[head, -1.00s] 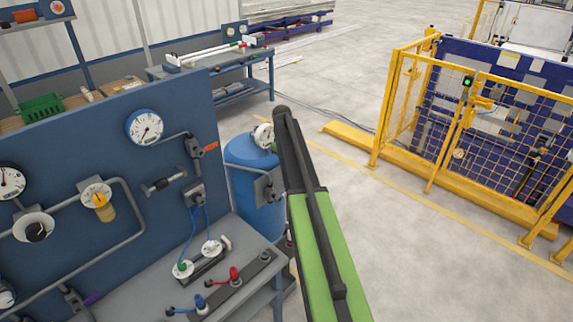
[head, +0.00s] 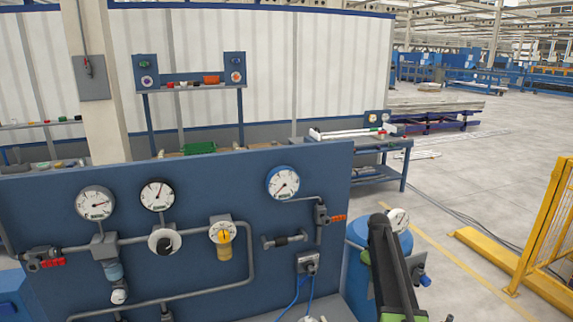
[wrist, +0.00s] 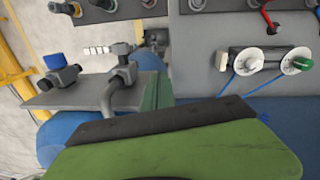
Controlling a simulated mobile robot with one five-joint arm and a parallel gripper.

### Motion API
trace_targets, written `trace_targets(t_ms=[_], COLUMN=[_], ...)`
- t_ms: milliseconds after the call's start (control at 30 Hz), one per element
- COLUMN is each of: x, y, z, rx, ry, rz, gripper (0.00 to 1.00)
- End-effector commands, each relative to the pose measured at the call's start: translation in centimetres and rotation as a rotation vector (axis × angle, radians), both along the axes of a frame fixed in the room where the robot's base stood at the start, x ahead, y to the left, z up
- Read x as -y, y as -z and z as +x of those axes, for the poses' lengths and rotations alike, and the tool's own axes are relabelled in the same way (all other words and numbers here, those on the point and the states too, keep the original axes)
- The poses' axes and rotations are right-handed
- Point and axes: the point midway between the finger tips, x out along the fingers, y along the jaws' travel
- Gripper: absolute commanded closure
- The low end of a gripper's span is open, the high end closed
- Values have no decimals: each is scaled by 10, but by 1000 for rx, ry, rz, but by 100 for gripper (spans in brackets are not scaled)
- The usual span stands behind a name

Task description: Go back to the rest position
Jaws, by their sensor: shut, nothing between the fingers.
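My arm (head: 392,268) stands at the lower right of the head view, dark with a little green, in front of a blue tank. Its lower part runs out of the frame. A broad green and dark part of my own body (wrist: 175,145) fills the bottom of the wrist view. The wrist view looks closely at bench fittings and appears turned round. I see nothing held.
A blue gauge panel (head: 165,195) stands close in front, left of my arm. The blue tank (head: 357,270) is beside my arm. A yellow fence (head: 545,225) stands at the right. A table (head: 375,150) stands behind the panel. Open floor (head: 450,190) lies between the tank and fence.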

Motion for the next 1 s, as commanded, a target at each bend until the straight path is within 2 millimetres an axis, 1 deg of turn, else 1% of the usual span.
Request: trace_targets(t_ms=[33,67,100,167,200,233,267,300,333,400,500,567,600,700,1000], x=[-31,-47,-70,-101,-120,-132,-143,-155,-161,-171,-173,-174,-174,-174,-174], y=[32,41,54,72,83,90,96,101,104,105,99,99,99,99,99], z=[-27,-40,-60,-93,-116,-134,-152,-175,-191,-223,-254,-264,-262,-259,-258], rx=[-1,-1,-2,-3,-4,-5,-7,-10,-12,-16,-20,-23,-25,-25,-24], ry=[-17,-20,-20,-4,13,30,51,85,113,185,297,369,410,459,462], rz=[5,9,15,27,35,41,47,54,59,72,84,90,92,93,92], gripper=[100,100,100,100,100,100,100,100,100,100,100,100,100,100,100])
